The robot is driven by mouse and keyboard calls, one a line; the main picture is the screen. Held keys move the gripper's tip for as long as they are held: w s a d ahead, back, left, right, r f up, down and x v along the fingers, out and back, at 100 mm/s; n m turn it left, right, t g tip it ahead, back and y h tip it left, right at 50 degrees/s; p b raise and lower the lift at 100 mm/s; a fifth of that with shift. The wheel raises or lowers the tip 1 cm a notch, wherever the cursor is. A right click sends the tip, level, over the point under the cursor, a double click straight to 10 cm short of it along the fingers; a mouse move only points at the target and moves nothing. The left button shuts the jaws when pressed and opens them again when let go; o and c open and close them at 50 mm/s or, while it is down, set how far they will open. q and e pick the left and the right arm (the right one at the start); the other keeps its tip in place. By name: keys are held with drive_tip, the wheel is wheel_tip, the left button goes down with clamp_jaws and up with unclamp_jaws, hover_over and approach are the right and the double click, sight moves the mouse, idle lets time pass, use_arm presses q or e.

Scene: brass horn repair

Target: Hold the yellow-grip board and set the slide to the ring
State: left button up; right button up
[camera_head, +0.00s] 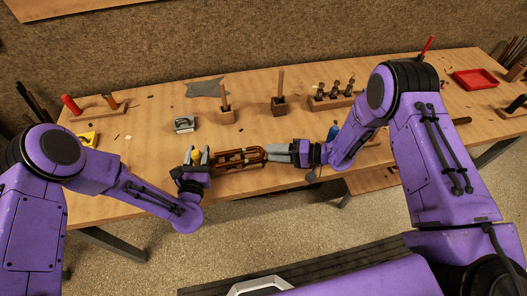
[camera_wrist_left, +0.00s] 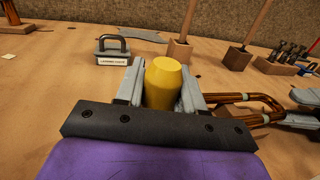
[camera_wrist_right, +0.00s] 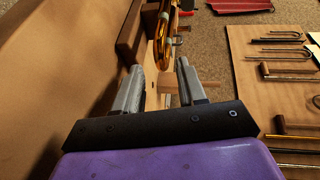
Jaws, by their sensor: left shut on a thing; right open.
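The yellow grip (camera_wrist_left: 165,82) stands between the fingers of my left gripper (camera_wrist_left: 158,92), which is shut on it. In the head view the yellow grip (camera_head: 196,157) is at the left end of the board, at the table's front edge. Brass slide tubing (camera_head: 240,157) runs right from there toward my right gripper (camera_head: 280,152). My right gripper is open; in the right wrist view its fingers (camera_wrist_right: 160,85) are apart, with brass tubing (camera_wrist_right: 164,35) and dark wood (camera_wrist_right: 133,35) just beyond the tips. I cannot make out the ring clearly.
Behind the board stand a grey labelled block with a handle (camera_head: 185,124), two wooden blocks with upright rods (camera_head: 227,117) (camera_head: 279,103), and a rack of small tools (camera_head: 335,101). A red tray (camera_head: 476,79) lies far right. The table's middle left is mostly clear.

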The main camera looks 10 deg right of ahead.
drive_tip(key=v, duration=0.7)
drive_tip(key=shift+s+d, duration=0.1)
drive_tip(key=shift+d, duration=0.25)
use_arm(q)
drive_tip(key=o, duration=1.1)
drive_tip(key=v, duration=1.2)
